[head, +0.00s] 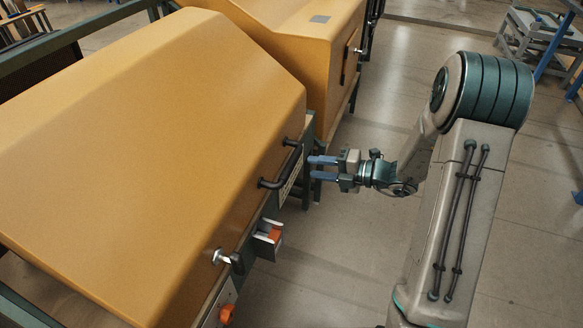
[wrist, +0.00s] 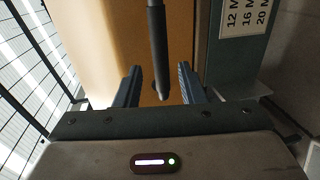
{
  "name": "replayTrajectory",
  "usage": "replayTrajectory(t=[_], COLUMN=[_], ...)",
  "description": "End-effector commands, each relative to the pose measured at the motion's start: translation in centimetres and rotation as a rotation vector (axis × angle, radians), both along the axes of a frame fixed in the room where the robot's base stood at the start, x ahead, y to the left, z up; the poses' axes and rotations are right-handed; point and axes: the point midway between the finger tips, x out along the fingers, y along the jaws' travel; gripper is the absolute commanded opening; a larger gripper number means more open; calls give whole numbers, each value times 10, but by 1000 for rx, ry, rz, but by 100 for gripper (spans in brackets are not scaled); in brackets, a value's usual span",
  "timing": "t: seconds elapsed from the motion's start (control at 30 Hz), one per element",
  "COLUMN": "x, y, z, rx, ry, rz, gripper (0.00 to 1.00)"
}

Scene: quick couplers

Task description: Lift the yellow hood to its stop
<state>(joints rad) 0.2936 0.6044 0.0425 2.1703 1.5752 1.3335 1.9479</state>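The yellow hood (head: 150,130) fills the left of the head view, a large box-like cover that looks lowered on its frame. Its black bar handle (head: 284,168) is on the side facing my arm. My gripper (head: 318,168) is level with the handle, just to its right, with its two blue fingers apart. In the wrist view my gripper (wrist: 158,88) is open, and the handle (wrist: 158,50) shows as a dark bar between the two fingers in the picture. I cannot tell whether they touch. The hood's yellow surface (wrist: 115,40) is behind the bar.
A silver and black latch (head: 228,260) is on the hood's lower edge. An orange-and-grey coupler part (head: 270,238) and another orange part (head: 227,314) are on the frame. A second yellow cover (head: 310,50) stands behind. A label (wrist: 245,15) is beside the handle.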

Motion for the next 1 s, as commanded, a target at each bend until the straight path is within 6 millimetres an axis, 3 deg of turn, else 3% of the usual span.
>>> replayTrajectory(t=[0.1,0.33,0.53,0.8,0.83,0.93,1.0], x=[8,22,26,27,27,27,27], y=[26,61,74,75,75,75,75], z=[-8,-15,-16,-16,-16,-16,-16], rx=[1,-2,-1,-1,-2,-2,-2], ry=[-1,-3,-2,-2,-2,-2,-2], rz=[4,4,3,1,2,2,2], gripper=[36,36,36,36,33,5,0])
